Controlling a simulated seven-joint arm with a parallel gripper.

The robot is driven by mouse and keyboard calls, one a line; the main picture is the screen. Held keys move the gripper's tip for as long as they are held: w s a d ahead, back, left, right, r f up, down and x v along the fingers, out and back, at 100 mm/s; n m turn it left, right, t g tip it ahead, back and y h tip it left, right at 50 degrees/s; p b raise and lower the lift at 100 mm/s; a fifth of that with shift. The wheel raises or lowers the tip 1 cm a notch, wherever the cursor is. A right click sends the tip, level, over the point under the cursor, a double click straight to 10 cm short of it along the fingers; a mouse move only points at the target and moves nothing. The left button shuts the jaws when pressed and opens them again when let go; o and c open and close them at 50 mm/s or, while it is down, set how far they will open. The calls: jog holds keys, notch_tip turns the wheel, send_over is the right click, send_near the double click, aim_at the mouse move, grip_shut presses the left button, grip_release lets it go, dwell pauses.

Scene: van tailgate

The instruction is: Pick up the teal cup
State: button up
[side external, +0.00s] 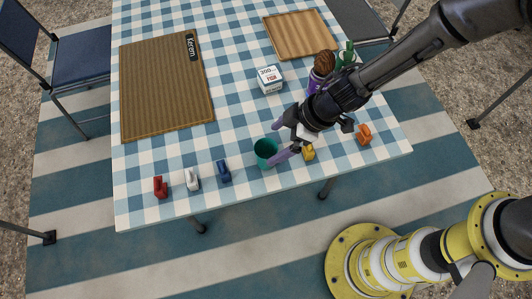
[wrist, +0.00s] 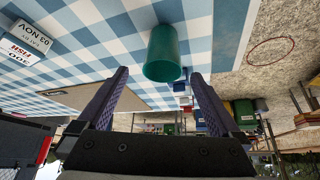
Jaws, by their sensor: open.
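The teal cup (side external: 264,151) stands upright near the front edge of the checked table, and its open top shows in the side view. In the wrist view the teal cup (wrist: 163,50) is ahead of the fingers, between their lines. My gripper (side external: 277,141) is open, with its two purple fingers pointing left at the cup, one on the far side and one on the near side. I cannot tell whether a finger touches the cup.
Blue (side external: 223,171), white (side external: 192,179) and red (side external: 160,187) small objects line the front edge left of the cup. A yellow object (side external: 308,152) and an orange one (side external: 364,134) are to the right. A white box (side external: 270,79), brown mat (side external: 165,95) and wooden tray (side external: 298,36) lie behind.

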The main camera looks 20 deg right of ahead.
aim_at(266, 149)
jog(key=shift+x, duration=2.65)
jog(key=shift+s, duration=0.15)
jog(key=c, duration=1.3)
jog(key=shift+c, duration=0.2)
jog(key=shift+r, duration=0.15)
